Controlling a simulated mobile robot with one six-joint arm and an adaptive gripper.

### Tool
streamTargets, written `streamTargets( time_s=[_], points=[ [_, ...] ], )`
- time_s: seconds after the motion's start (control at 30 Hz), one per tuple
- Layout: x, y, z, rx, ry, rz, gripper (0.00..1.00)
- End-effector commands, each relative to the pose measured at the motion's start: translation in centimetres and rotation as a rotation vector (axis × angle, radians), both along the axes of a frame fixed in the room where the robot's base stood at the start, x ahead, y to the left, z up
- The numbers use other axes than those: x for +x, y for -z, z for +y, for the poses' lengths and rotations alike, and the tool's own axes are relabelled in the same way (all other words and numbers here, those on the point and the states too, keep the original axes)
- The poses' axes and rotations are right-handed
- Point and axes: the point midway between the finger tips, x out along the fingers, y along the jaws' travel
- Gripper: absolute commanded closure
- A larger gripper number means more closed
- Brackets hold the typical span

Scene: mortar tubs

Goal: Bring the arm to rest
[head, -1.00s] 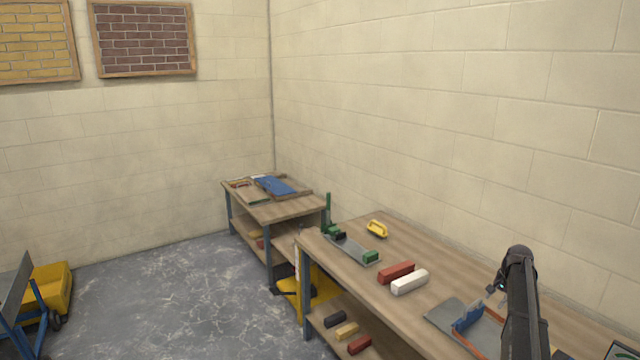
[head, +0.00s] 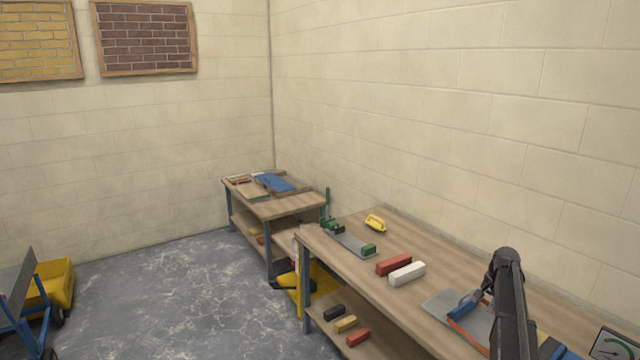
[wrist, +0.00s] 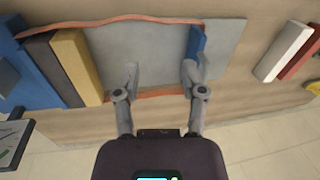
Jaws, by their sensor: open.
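My arm (head: 510,305) reaches over the right part of the near workbench (head: 365,278) in the head view. My gripper (wrist: 162,80) shows in the wrist view with its two fingers apart and nothing between them. Beyond the fingers is a grey metal sheet (wrist: 230,50) with orange-brown strips along its edges. A blue piece (wrist: 197,42) stands by the right finger; whether they touch I cannot tell. In the head view my arm hides the gripper and part of the sheet.
A red block (head: 394,264) and a white block (head: 407,273) lie left of my arm, with a yellow-handled tool (head: 375,223) behind. In the wrist view, tan (wrist: 76,62) and dark (wrist: 50,70) blocks stand at left. A second table (head: 290,207) stands farther back.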

Motion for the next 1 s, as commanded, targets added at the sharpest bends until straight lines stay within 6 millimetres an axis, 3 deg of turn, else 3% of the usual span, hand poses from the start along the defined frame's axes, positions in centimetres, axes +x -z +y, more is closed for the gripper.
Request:
streamTargets(
  time_s=[0.27,0.37,0.7,0.9,1.0],
  points=[
    [-3.0,1.6,6.9,-0.021,-0.120,0.013,0.47],
    [-4.8,2.4,10.4,-0.033,-0.187,0.020,0.47],
    [-14.7,5.9,24.4,-0.092,-0.509,0.051,0.47],
    [-21.5,7.9,30.7,-0.126,-0.698,0.069,0.47],
    [-24.5,8.6,33.0,-0.142,-0.779,0.077,0.47]
  ],
)
